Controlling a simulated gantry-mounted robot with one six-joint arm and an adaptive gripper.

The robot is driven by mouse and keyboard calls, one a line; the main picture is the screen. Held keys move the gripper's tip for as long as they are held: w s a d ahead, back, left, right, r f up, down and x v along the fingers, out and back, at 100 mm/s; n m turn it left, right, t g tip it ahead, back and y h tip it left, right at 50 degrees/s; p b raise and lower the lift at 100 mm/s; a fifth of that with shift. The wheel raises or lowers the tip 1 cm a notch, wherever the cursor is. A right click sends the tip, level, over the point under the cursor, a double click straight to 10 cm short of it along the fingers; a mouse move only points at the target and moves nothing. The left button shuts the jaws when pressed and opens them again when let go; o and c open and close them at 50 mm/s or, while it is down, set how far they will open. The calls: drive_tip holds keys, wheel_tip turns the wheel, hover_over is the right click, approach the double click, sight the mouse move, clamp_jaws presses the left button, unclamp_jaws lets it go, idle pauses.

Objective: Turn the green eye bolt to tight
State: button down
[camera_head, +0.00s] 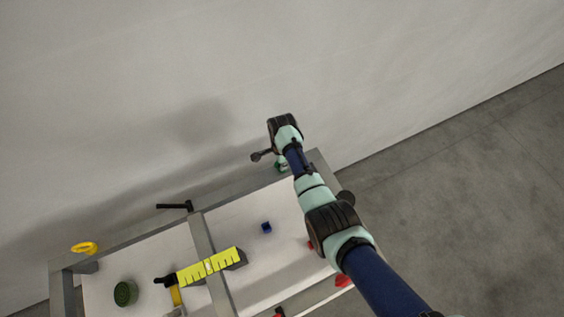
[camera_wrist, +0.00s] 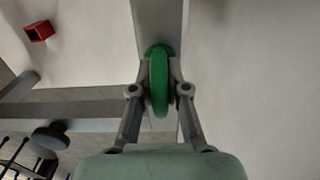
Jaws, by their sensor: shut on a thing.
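The green eye bolt (camera_wrist: 158,84) is in the middle of the wrist view, its ring seen nearly edge-on between my two fingers. It stands on a grey frame bar. My gripper (camera_wrist: 159,92) is shut on the ring, one finger on each side. In the head view my gripper is mostly hidden by my arm. A bit of green (camera_head: 281,168) shows there at the far right corner of the frame, and I take it to be the eye bolt. How tight the bolt is cannot be told.
The grey frame (camera_head: 201,240) holds white panels. On or by it are a yellow eye bolt (camera_head: 84,248), a black handle (camera_head: 176,206), a green round part (camera_head: 125,293), a yellow ruler-like piece (camera_head: 209,266) and a blue block (camera_head: 266,227). A red block (camera_wrist: 38,31) shows in the wrist view. A wall stands behind.

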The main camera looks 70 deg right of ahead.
drive_tip(key=c, duration=1.2)
unclamp_jaws()
drive_tip(key=shift+o, duration=0.2)
wheel_tip(320, 180, up, 12)
drive_tip(key=shift+r, duration=0.1)
